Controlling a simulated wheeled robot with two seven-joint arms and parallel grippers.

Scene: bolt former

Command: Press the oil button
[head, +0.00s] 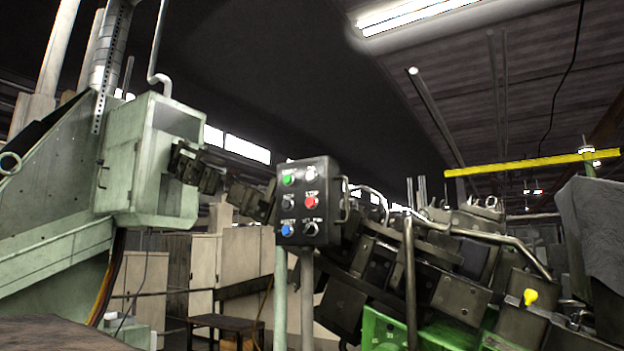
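A black control box (299,216) stands on a post at the middle of the head view, tilted slightly. Its front has two columns of controls. The left column has a green button (288,180), a greyish one (288,202) and a blue one (287,230). The right column has a pale button (310,177), a red button (311,202) labelled STOP and a dark knob (311,229). The other labels are too small to read surely, so I cannot tell which is the oil button. Neither of my grippers is in view.
A pale green machine housing (150,165) stands at the left. Dark machinery (380,270) with bent pipes fills the area right of the box. A handle (345,200) sticks out at the box's right side. A small dark table (225,322) and pale cabinets (245,260) stand behind.

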